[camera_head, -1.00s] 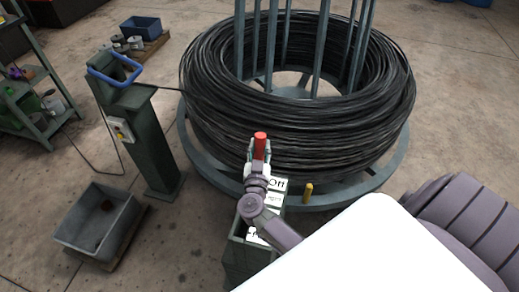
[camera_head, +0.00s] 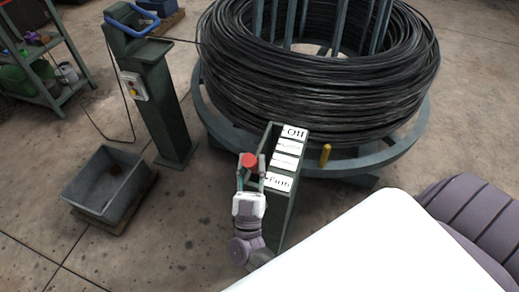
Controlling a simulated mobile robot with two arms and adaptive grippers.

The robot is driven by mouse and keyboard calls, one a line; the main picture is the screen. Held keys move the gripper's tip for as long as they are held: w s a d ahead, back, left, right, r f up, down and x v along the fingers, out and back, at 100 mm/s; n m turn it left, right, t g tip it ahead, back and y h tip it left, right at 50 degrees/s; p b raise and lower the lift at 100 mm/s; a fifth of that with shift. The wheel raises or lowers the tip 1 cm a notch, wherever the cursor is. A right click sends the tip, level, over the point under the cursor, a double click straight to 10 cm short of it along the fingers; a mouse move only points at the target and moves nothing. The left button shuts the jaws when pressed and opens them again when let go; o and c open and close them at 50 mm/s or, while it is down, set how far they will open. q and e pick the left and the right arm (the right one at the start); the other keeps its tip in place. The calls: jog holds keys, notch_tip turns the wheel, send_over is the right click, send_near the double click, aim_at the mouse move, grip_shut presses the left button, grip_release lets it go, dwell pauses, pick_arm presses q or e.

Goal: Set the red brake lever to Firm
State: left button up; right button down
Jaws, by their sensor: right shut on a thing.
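The red brake lever (camera_head: 249,160) stands on a dark green post (camera_head: 283,225) in the lower middle of the head view. Its red end shows between the fingers of my right gripper (camera_head: 250,177), which is shut on it. The lever is at the near end of a row of white labels, beside the label that seems to read Firm (camera_head: 279,182). The far label reads Off (camera_head: 294,132); the labels between are too small to read. The lever's lower part is hidden by my gripper. My left gripper is not in view.
A large coil of black wire (camera_head: 315,82) sits on a round grey-green frame just behind the post. A yellow peg (camera_head: 325,155) is to the right.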

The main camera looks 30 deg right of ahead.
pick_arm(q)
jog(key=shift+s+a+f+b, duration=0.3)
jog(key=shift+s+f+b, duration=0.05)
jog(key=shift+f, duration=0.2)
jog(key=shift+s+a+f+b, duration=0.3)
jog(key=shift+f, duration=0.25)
pick_arm(e)
jog(key=shift+s+a+f+n+t, duration=0.3)
jog(key=shift+s+a+f+t, duration=0.2)
jog(key=shift+s+a+f, duration=0.4)
jog(key=shift+w+a+f, duration=0.1)
jog(key=c, duration=1.1)
grip_release()
jog(key=o, duration=0.3)
jog(key=shift+a, duration=0.15)
jog(key=shift+o, duration=0.2)
jog(key=shift+r, duration=0.2)
